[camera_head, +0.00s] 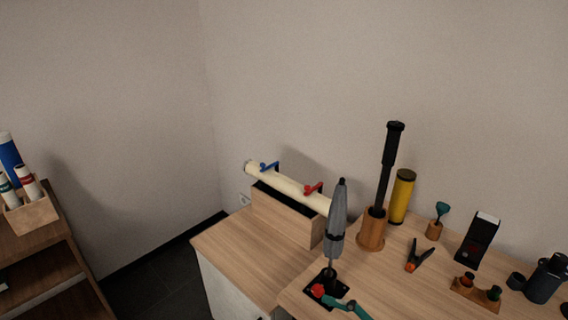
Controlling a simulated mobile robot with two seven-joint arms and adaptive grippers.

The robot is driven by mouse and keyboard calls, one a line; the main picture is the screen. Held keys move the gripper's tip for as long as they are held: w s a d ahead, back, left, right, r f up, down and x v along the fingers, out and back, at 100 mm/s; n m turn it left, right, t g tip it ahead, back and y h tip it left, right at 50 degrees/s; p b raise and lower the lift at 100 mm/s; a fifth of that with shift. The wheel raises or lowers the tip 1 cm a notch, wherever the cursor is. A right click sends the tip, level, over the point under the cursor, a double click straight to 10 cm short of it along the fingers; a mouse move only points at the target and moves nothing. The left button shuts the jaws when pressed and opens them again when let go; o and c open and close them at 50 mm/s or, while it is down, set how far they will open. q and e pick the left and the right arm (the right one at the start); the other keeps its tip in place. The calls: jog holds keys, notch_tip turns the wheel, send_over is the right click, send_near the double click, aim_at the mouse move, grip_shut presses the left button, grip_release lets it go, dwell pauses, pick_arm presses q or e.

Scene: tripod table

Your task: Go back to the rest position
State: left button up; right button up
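Neither of my grippers shows in the head view, and no part of my arms can be made out. The wooden table (235,250) stands at the lower middle and right. On it a grey, folded, umbrella-like piece (337,220) stands upright on a black base plate (325,288) with a red knob. A black pole (388,165) stands upright in a wooden cup (372,232). A cream tube (285,184) with a blue and a red clamp lies along a wooden box (285,217).
A yellow cylinder (402,196), a black-and-orange clamp (418,256), a black box-like item (477,240) and a dark cylinder (545,279) stand on the right. A teal handle (347,308) lies near the front. A shelf (45,250) with a wooden bin (32,212) is at left. The table's left end is clear.

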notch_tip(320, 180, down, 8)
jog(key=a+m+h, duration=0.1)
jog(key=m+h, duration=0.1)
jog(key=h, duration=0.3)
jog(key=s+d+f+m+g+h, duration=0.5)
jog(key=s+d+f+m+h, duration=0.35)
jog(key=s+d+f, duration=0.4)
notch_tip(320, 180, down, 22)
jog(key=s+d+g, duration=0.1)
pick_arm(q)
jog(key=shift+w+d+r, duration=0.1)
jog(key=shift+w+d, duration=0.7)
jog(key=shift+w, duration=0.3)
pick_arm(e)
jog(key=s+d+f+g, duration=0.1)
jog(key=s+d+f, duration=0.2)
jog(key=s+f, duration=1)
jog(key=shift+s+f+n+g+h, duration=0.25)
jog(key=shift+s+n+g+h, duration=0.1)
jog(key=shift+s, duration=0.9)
